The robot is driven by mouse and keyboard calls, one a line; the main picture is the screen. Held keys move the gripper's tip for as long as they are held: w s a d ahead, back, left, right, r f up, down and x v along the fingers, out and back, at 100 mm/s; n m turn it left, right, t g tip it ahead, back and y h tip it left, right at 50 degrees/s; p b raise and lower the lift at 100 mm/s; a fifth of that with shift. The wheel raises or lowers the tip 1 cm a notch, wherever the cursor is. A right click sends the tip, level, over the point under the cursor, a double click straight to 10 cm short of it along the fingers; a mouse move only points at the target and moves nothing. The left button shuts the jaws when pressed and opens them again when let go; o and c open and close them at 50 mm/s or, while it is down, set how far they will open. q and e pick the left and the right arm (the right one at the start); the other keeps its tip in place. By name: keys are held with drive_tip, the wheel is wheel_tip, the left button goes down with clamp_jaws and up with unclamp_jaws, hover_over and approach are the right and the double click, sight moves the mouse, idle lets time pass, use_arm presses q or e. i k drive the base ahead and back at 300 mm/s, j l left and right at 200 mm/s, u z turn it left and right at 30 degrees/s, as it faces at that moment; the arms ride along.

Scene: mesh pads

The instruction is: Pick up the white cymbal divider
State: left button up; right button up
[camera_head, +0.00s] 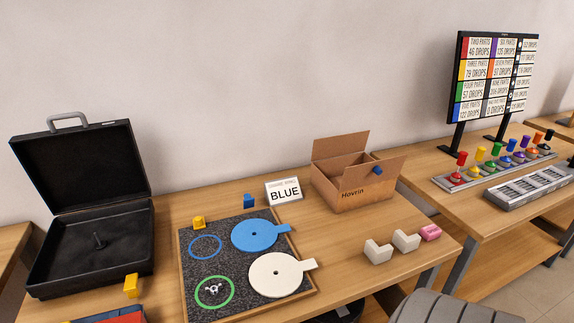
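The white cymbal divider (265,284) is a flat round disc with a small centre hole and a square tab (309,265) on its right side. It lies flat at the front right of a dark speckled mat (225,258) with a wooden rim. Its tab reaches out over the right rim. A blue disc (246,242) of the same shape lies just behind it. Nothing covers the white disc. Neither of my grippers shows in the head view.
Left of the discs are a blue ring (192,247) and a green ring (197,296). An open black case (80,170) stands at left. A "BLUE" sign (284,192), an open cardboard box (352,203) and cream blocks (377,253) are around the mat. Bare wood lies right of the tab.

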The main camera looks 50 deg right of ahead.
sight(289, 277)
drive_tip(key=l+z, duration=0.1)
drive_tip(key=z, duration=1.3)
